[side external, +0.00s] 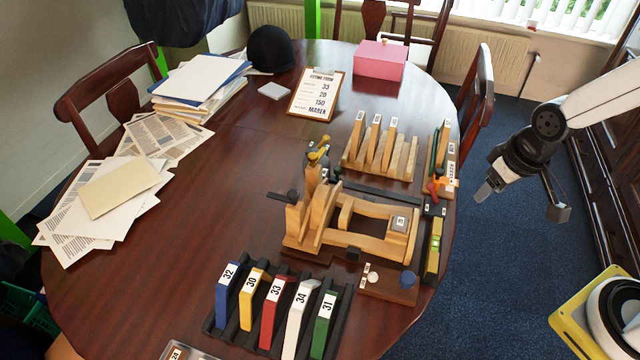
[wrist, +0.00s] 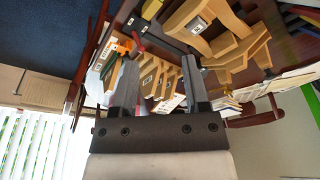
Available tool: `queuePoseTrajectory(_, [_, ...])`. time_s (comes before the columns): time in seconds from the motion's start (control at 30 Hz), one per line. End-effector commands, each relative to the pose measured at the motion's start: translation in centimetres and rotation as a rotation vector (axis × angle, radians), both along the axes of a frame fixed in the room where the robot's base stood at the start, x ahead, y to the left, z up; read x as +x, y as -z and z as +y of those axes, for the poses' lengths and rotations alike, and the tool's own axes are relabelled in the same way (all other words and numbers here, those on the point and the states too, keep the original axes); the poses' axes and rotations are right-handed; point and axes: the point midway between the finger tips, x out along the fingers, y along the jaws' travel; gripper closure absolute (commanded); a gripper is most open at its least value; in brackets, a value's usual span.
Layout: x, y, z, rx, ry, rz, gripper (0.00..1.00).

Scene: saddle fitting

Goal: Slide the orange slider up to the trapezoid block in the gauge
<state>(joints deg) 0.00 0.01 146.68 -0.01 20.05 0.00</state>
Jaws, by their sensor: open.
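The orange slider (side external: 449,182) is a small orange piece at the right edge of the table, beside a red-handled part. An orange patch, seemingly the slider, shows in the wrist view (wrist: 111,39). The gauge (side external: 451,160) appears to be the narrow labelled wooden fixture there. A green-and-wood piece (side external: 441,146) stands at its far end; I cannot make out which part is the trapezoid block. My gripper (side external: 482,194) is beyond the table's right edge, above the carpet and apart from the slider. In the wrist view my gripper (wrist: 160,82) is open, with nothing between its fingers.
A wooden saddle frame (side external: 350,235) stands left of the gauge. A rack of wooden blocks (side external: 380,150) is behind it, and a rack of numbered coloured blocks (side external: 270,310) is in front. A yellow level (side external: 433,248) lies near the edge. The table's left middle is clear.

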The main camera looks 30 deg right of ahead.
Motion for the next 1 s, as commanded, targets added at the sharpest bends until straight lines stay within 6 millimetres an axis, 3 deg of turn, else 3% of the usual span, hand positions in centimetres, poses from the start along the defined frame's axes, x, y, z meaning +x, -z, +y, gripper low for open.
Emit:
queuePoseTrajectory(0.23, [0.0, 0.0, 0.0, 0.0, 0.0, 0.0, 0.41])
queuePoseTrajectory(0.3, [0.0, 0.0, 0.0, 0.0, 0.0, 0.0, 0.3])
queuePoseTrajectory(0.53, [1.1, 0.1, -0.3, 0.011, 0.057, 0.009, 0.3])
queuePoseTrajectory(0.67, [2.9, 0.2, -0.8, 0.029, 0.154, 0.024, 0.3])
queuePoseTrajectory(1.0, [10.0, 2.0, -3.7, 0.097, 0.591, 0.085, 0.3])
